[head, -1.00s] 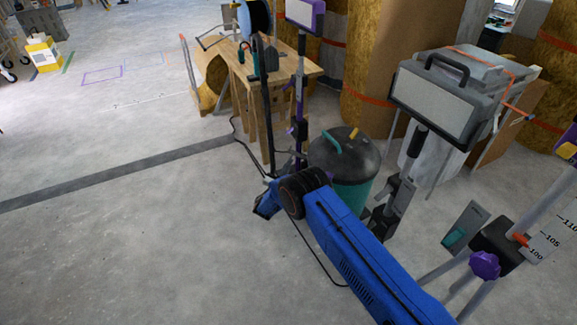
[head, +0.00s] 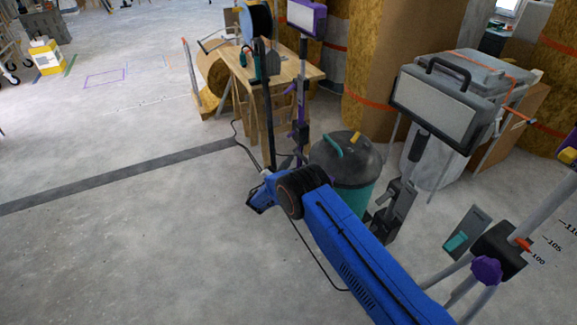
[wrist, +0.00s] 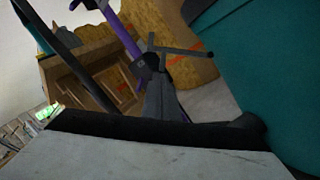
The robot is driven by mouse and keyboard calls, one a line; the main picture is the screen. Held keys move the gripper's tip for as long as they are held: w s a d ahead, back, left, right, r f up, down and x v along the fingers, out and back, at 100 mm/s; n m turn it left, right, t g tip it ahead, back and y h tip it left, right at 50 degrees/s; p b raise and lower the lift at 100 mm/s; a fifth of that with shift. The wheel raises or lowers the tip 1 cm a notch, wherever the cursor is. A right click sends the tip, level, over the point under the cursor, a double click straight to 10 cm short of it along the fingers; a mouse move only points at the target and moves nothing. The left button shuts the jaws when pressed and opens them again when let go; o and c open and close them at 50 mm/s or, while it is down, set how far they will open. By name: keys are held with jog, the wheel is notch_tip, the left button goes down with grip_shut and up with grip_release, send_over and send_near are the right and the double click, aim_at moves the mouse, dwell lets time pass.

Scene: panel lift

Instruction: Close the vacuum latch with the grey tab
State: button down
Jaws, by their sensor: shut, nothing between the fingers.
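The vacuum (head: 352,160) stands upright on the floor, a drum with a dark lid and a teal lower body. Its lid carries a teal handle and a small yellow part. I cannot make out the latch or its grey tab in the head view. My gripper (head: 263,190) is at the end of my blue arm, left of the vacuum and low near the floor. It is shut and empty; its fingertips are hard to see. In the wrist view a large teal surface (wrist: 272,75), apparently the vacuum's body, fills the right side close by.
A wooden bench (head: 290,85) with a cable reel stands behind. A purple stand (head: 300,100) is just beyond my gripper. A work light (head: 440,105) and a tripod (head: 500,250) stand right of the vacuum. Open concrete floor lies left.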

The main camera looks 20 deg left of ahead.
jog(key=r+m, duration=0.1)
jog(key=m, duration=0.1)
jog(key=d+r+m+g, duration=0.1)
jog(key=r+m, duration=0.1)
jog(key=r+m+h, duration=0.1)
jog(key=m, duration=0.2)
jog(key=shift+d+r, duration=0.3)
jog(key=shift+d, duration=0.05)
jog(key=shift+a, duration=0.15)
send_near(294, 151)
jog(key=a, duration=0.1)
jog(key=s+a, duration=0.1)
jog(key=a, duration=0.1)
jog(key=s+a, duration=0.1)
jog(key=shift+a+r, duration=0.1)
jog(key=shift+a, duration=0.2)
